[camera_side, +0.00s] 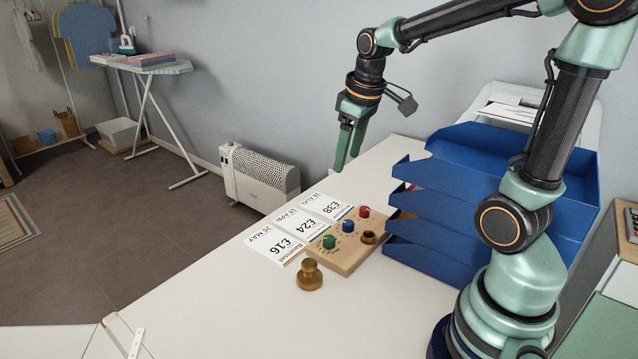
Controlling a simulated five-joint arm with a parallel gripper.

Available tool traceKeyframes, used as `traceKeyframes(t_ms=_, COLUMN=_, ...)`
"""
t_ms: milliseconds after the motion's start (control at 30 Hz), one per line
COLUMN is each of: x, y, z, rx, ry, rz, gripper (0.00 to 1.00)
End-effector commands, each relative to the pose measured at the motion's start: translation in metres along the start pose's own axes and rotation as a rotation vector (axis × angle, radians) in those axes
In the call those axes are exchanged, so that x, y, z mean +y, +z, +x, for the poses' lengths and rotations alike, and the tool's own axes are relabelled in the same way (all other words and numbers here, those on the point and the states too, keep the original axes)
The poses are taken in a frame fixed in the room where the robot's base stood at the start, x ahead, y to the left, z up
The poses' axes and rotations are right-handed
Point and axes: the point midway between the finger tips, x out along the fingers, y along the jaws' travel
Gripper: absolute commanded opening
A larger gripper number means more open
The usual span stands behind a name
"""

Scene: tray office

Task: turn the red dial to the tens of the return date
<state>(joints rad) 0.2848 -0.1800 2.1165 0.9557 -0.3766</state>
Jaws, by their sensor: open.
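The red dial (364,211) stands on a small wooden board (345,262), at the end farthest from the camera. A blue dial (348,226) and a green dial (329,242) are in line with it on the same board. Beside the board lie three white cards with upside-down print: one with £16 and what looks like 20 MAY (278,244), one with £24 (300,223), and one with £38 (328,207). The smaller print is hard to read. My gripper (346,160) is open and empty, pointing down, high above and apart from the red dial.
A brass knobbed stamp (309,275) stands on the white table (230,305) near the board. A dark round brass-rimmed piece (368,237) is on the board. Blue stacked trays (440,215) stand close on the right. The table's front left is largely clear.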

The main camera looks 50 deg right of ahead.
Motion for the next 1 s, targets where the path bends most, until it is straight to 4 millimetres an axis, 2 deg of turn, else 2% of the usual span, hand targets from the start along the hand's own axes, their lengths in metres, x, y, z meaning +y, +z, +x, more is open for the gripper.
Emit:
traceKeyframes(t_ms=33, x=0.016, y=-0.001, z=0.011, rx=-0.035, ry=-0.005, rz=-0.002, gripper=0.66)
traceKeyframes(t_ms=200, x=0.063, y=-0.001, z=0.045, rx=-0.124, ry=-0.032, rz=-0.039, gripper=0.66)
traceKeyframes(t_ms=400, x=0.1, y=0.008, z=0.076, rx=-0.186, ry=-0.068, rz=-0.071, gripper=0.66)
traceKeyframes(t_ms=533, x=0.109, y=0.011, z=0.086, rx=-0.202, ry=-0.08, rz=-0.081, gripper=0.66)
traceKeyframes(t_ms=733, x=0.11, y=0.015, z=0.102, rx=-0.206, ry=-0.084, rz=-0.083, gripper=0.66)
traceKeyframes(t_ms=1000, x=0.107, y=0.028, z=0.151, rx=-0.208, ry=-0.085, rz=-0.083, gripper=0.66)
